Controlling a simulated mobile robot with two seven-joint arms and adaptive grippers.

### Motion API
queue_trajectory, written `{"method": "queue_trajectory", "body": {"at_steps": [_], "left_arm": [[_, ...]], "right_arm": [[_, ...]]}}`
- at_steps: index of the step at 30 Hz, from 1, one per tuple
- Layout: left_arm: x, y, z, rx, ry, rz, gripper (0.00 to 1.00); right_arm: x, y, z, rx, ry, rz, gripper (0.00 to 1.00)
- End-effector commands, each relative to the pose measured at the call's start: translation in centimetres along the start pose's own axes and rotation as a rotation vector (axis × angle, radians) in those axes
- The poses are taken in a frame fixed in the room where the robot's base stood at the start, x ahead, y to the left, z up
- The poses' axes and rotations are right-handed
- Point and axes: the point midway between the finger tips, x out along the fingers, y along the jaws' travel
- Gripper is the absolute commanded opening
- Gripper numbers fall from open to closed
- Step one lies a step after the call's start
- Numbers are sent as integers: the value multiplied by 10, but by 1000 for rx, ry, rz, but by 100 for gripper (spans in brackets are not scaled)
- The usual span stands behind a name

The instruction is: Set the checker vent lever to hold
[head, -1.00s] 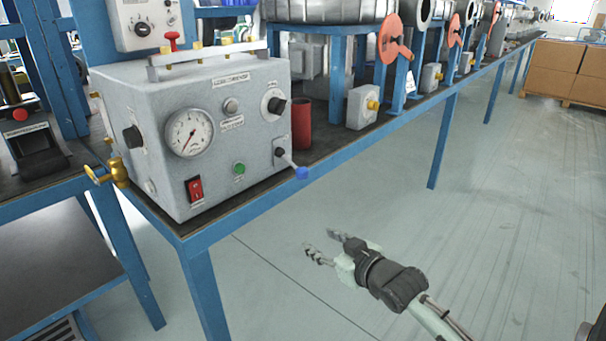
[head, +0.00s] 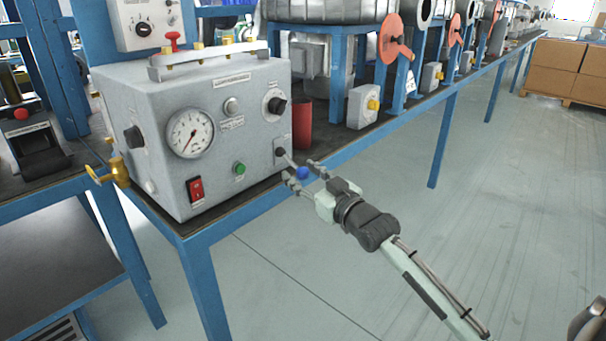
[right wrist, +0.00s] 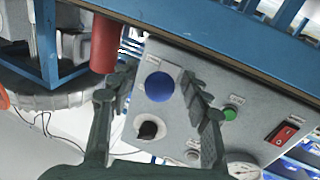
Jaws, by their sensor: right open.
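The grey checker box (head: 225,150) stands on the blue-framed bench, with a gauge, knobs, a red switch and a green button. Its vent lever, with a blue ball end (head: 302,173), sticks out from the lower right of the front panel and points down to the right. My right gripper (head: 302,171) is open, with its fingers on either side of the blue ball. In the right wrist view the blue ball (right wrist: 159,87) lies between the open fingers, nearer the left one; I cannot tell whether they touch it. My left gripper is not in view.
A red cylinder (head: 302,125) stands on the bench just right of the box. A brass valve (head: 115,172) sticks out at the box's left side. The bench's blue front edge (head: 345,150) runs close to the gripper. The floor (head: 400,230) in front is clear.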

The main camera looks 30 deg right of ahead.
Motion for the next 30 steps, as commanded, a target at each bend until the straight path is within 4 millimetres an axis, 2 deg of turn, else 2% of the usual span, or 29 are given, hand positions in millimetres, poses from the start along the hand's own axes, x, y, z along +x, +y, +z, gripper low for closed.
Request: {"method": "queue_trajectory", "body": {"at_steps": [5,16,30], "left_arm": [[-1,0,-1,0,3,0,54],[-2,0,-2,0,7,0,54],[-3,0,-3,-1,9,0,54]], "right_arm": [[0,0,0,0,0,0,47],[0,0,0,0,0,0,1],[6,0,-2,0,2,0,0]]}}
